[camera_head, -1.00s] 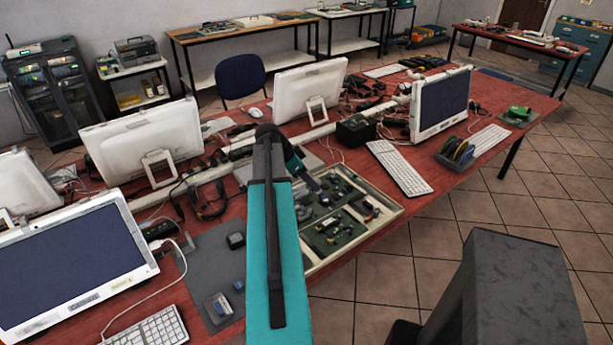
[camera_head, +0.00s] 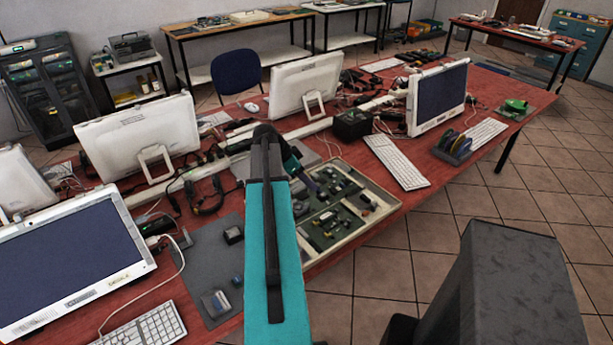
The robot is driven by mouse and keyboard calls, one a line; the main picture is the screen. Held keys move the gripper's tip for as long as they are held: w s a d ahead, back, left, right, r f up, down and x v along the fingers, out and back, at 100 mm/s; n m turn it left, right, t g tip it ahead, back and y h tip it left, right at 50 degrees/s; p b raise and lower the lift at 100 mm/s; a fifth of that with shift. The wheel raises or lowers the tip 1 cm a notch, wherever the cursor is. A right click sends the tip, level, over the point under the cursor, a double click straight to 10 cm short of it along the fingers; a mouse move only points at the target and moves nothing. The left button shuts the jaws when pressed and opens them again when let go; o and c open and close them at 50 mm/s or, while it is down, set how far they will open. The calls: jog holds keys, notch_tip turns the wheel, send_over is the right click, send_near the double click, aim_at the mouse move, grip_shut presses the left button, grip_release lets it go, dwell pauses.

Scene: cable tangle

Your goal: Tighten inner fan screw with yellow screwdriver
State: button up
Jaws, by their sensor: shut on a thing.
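My arm reaches forward over the red table, and my gripper (camera_head: 309,183) is small and dark at its far end. It is over the left part of a shallow parts tray (camera_head: 385,211). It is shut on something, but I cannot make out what. I cannot pick out a yellow screwdriver, a fan or a fan screw. Small dark parts (camera_head: 328,222) lie in the tray's compartments. My arm hides part of the table and the tray's left side.
Monitors (camera_head: 305,80) and keyboards (camera_head: 397,160) crowd the table (camera_head: 440,195) around the tray. A black box (camera_head: 353,125) stands behind it. A grey mat (camera_head: 205,262) lies left of my arm. Loose cables run along the middle. Tiled floor is open at the right.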

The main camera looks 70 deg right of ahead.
jog(key=shift+f+b, duration=0.4)
jog(key=shift+f, duration=1.35)
jog(key=shift+f+b, duration=0.8)
jog(key=shift+f, duration=0.25)
jog(key=shift+f+b, duration=0.45)
jog(key=shift+b, duration=0.3)
jog(key=shift+w+m+y, duration=0.1)
jog(key=shift+m+y, duration=0.2)
jog(key=shift+m, duration=0.2)
jog(key=shift+d+m+g+y+b, duration=0.1)
jog(key=shift+m+g+y+b, duration=0.7)
jog(key=shift+m, duration=0.8)
jog(key=shift+m+y+b, duration=0.3)
jog(key=shift+m+y, duration=0.2)
jog(key=shift+m, duration=0.4)
